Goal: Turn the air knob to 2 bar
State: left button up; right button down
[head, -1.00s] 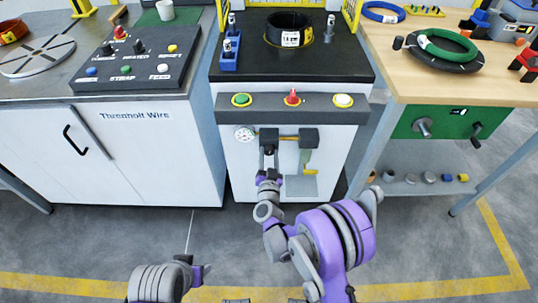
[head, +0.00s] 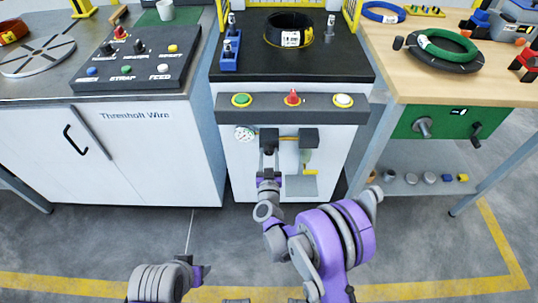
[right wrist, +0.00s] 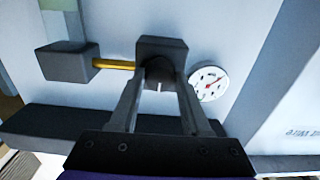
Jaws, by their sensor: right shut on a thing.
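The air knob (right wrist: 159,73) is a dark round knob with a white mark, below a dark block on the front of the white machine. My right gripper (right wrist: 160,90) is shut on it, one finger on each side. In the head view my right gripper (head: 268,158) reaches up to the knob, which it mostly hides. The round white air gauge (head: 245,133) is beside the knob; it also shows in the right wrist view (right wrist: 209,84) with a red needle. Its numbers are too small to read.
A yellow pipe (head: 289,138) joins the knob's block to a second dark block (head: 309,138). Above is a panel with a green button (head: 241,100), a red knob (head: 293,98) and a white button (head: 343,100). A wooden workbench (head: 450,85) stands to the right.

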jog(key=shift+c, duration=2)
grip_release()
jog(key=s+p, duration=0.1)
jog(key=s, duration=0.9)
jog(key=shift+s, duration=0.4)
